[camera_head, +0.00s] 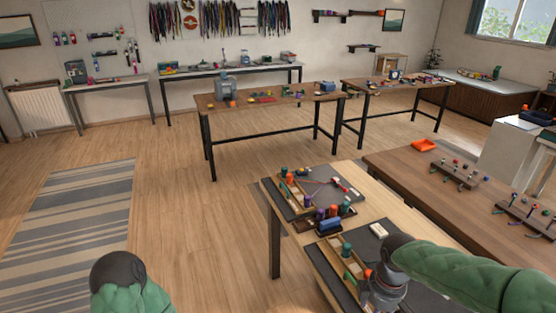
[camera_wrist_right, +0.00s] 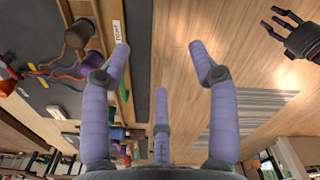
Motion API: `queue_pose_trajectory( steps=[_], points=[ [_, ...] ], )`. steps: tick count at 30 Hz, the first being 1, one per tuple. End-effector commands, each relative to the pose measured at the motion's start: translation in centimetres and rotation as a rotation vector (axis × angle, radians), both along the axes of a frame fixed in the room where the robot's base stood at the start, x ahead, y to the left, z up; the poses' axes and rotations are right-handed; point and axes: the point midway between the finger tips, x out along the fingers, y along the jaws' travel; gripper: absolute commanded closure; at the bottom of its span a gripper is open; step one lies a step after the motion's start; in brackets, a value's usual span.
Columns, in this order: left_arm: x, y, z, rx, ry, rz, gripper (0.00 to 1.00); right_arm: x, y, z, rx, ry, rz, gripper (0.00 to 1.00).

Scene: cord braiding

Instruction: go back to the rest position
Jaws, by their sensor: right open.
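My right arm comes in from the right in the head view, and its gripper (camera_head: 384,292) is over the near end of the light wood table (camera_head: 400,214). In the right wrist view the purple fingers of this gripper (camera_wrist_right: 160,65) are spread with nothing between them. They are beside the table edge, partly over the floor. My left arm shows only as a green sleeve and dark joint at the bottom left of the head view; its hand is hidden there. A dark gripper with spread, empty fingers, seemingly my left one (camera_wrist_right: 281,22), shows at the upper right of the wrist view.
Braiding boards with spools (camera_head: 327,211) and cords lie on the light table. Cords and a brown spool (camera_wrist_right: 78,34) are close left of the right fingers. A dark wood table (camera_head: 400,168) stands at the right. The floor (camera_head: 190,200) and striped rug (camera_head: 75,225) are clear.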

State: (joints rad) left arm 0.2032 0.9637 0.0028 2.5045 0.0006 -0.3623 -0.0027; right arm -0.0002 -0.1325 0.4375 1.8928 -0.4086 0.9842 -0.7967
Motion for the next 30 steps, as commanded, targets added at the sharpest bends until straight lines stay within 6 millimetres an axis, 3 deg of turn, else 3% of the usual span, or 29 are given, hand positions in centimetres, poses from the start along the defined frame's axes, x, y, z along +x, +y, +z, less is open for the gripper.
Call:
queue_pose_trajectory(
  steps=[11,17,23,30],
  points=[
    [0.1,0.0,0.0,0.000,-0.002,0.000,0.60,0.6,2.5,-5.0,0.075,0.015,-0.099,0.40],
    [0.1,0.0,0.0,0.000,-0.002,0.000,0.60,0.6,4.6,-9.2,0.136,0.032,-0.200,0.40],
    [0.1,0.0,0.0,0.000,-0.002,0.000,0.60,-0.5,7.9,-15.7,0.224,0.072,-0.393,0.40],
    [0.1,0.0,0.0,0.000,-0.002,0.000,0.60,-3.5,11.3,-23.4,0.305,0.127,-0.697,0.40]
  ],
)
